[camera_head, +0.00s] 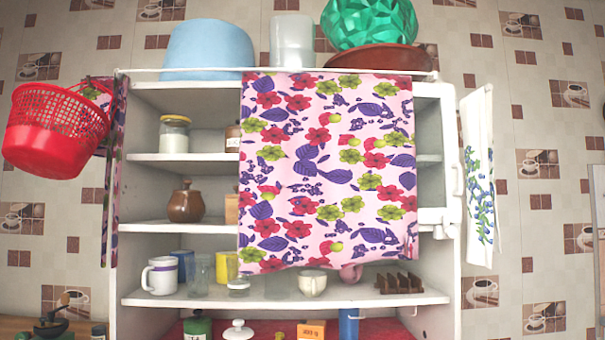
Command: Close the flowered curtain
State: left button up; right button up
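The flowered curtain (325,170) is pink with red, purple and green flowers. It hangs from a thin white rod (200,71) across the front of a white shelf unit (178,231). It covers the middle and much of the right of the upper shelves. The left part of the shelves is uncovered, and a strip on the right is uncovered too. A narrow strip of similar flowered cloth (118,165) hangs at the unit's left side. Neither of my grippers is in view.
A red basket (55,130) hangs at the left, beside the rod's end. A white embroidered towel (479,180) hangs at the right. A blue bowl (208,47), a glass jar (292,42) and a green faceted object (368,20) stand on top. A jar (174,135), brown pot (185,203) and mug (160,275) stand on shelves.

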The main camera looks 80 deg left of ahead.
aim_at(328, 175)
jog(key=u, duration=2.3)
jog(key=i+l+u, duration=0.2)
jog(key=i, duration=0.2)
